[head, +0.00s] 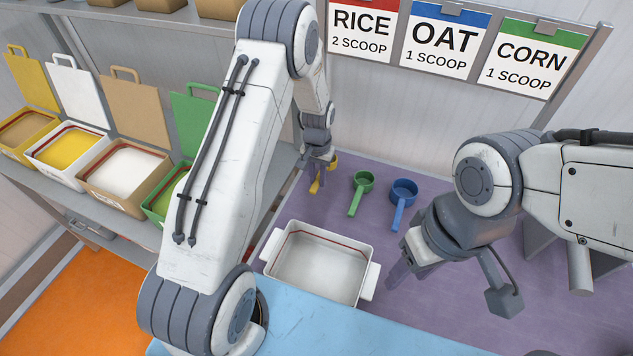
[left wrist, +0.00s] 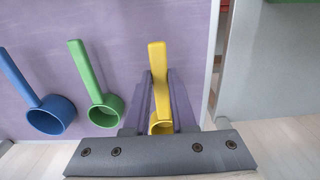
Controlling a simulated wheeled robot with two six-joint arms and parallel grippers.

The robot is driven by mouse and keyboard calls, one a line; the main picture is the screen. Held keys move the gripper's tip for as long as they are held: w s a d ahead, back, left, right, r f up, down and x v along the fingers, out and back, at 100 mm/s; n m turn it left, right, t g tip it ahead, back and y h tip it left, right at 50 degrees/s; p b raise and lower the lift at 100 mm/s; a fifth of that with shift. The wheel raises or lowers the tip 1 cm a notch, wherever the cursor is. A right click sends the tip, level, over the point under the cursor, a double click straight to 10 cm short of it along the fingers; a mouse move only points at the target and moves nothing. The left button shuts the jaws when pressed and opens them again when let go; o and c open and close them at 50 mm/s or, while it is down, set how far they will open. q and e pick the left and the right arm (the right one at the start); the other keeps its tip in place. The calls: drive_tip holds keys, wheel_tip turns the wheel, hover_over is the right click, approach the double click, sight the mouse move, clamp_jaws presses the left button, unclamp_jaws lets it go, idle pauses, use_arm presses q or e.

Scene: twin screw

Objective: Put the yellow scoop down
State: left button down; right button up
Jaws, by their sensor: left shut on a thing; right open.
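The yellow scoop (left wrist: 158,75) is between the fingers of my left gripper (left wrist: 160,95), which is shut on it. In the left wrist view its handle points up the picture and its cup is partly hidden by the gripper. In the head view the yellow scoop (head: 316,185) shows small below my left gripper (head: 318,165), at the back of the purple mat (head: 430,290). I cannot tell whether it touches the mat. My right gripper (head: 398,262) is open and empty, right of the white tub.
A green scoop (head: 361,190) and a blue scoop (head: 402,200) lie right of the yellow one. An empty white tub (head: 372,282) stands in front. Cards for rice (head: 361,28), oat and corn hang behind. Open boxes (head: 122,172) line the left shelf.

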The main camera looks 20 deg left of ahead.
use_arm(q)
drive_tip(key=shift+w+a+f, duration=0.1)
drive_tip(key=shift+a+f, duration=0.1)
drive_tip(key=shift+a, duration=0.15)
drive_tip(key=shift+f, duration=0.3)
wheel_tip(320, 180, down, 3)
drive_tip(key=shift+f+p, duration=0.1)
drive_tip(key=shift+p, duration=0.75)
drive_tip(key=shift+f, duration=0.15)
drive_tip(key=shift+f, duration=0.2)
drive_tip(key=c, duration=0.7)
unclamp_jaws()
drive_tip(key=shift+c, duration=0.2)
drive_tip(key=shift+r, duration=0.15)
